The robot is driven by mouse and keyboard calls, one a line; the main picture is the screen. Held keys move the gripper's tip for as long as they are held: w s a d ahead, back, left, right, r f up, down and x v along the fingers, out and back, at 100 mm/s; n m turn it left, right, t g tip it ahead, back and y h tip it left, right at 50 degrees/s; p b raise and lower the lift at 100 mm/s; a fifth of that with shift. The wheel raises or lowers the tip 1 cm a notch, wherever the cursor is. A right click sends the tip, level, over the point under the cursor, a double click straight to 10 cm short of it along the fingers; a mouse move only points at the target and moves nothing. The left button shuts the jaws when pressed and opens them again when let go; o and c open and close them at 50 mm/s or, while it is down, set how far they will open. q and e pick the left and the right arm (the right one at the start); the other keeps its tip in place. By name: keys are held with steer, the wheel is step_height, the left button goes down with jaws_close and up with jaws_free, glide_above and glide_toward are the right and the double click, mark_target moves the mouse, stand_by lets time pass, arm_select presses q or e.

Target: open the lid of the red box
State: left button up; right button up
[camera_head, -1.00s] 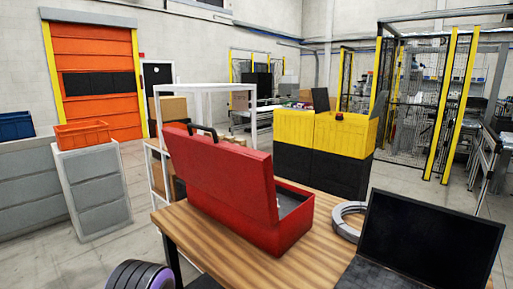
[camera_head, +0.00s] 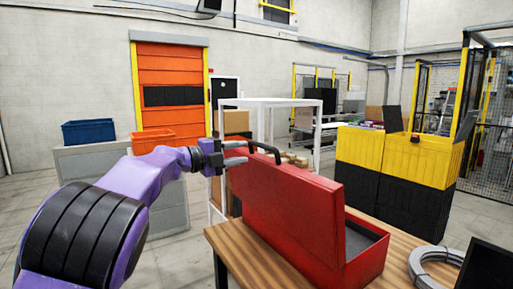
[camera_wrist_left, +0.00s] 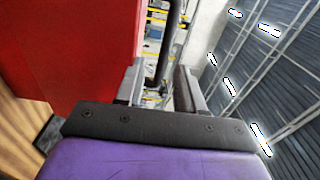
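The red box (camera_head: 372,262) sits on a wooden table, with its lid (camera_head: 290,205) raised steeply and a dark interior showing at its right. A black handle (camera_head: 268,152) stands on the lid's upper edge. My left gripper (camera_head: 236,153) is at the handle's left end, with its fingers apart. In the left wrist view, the dark handle bar (camera_wrist_left: 169,45) shows between the spread fingers of the left gripper (camera_wrist_left: 158,88), and the red lid (camera_wrist_left: 55,50) fills the left side. I cannot tell whether the fingers touch the handle. My right gripper is not in view.
A coil of grey cable (camera_head: 432,266) and a dark laptop (camera_head: 488,268) are on the wooden table (camera_head: 235,252) right of the box. A white rack (camera_head: 268,104) stands behind the lid, and yellow and black crates (camera_head: 400,155) stand behind at right.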

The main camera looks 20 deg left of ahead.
mark_target(259, 146)
arm_select(q)
steer(key=p+x, duration=0.1)
steer(key=x, duration=0.1)
steer(key=p+x, duration=0.2)
steer(key=x, duration=0.1)
steer(key=p+x, duration=0.2)
steer(key=x, duration=0.1)
steer(key=shift+w+a+r, duration=0.25)
steer(key=shift+a+r, duration=0.05)
steer(key=shift+a, duration=0.1)
steer(key=shift+d+p, duration=0.25)
steer(key=shift+p, duration=0.05)
steer(key=shift+s, duration=0.15)
steer(key=shift+a, duration=0.15)
jaws_close()
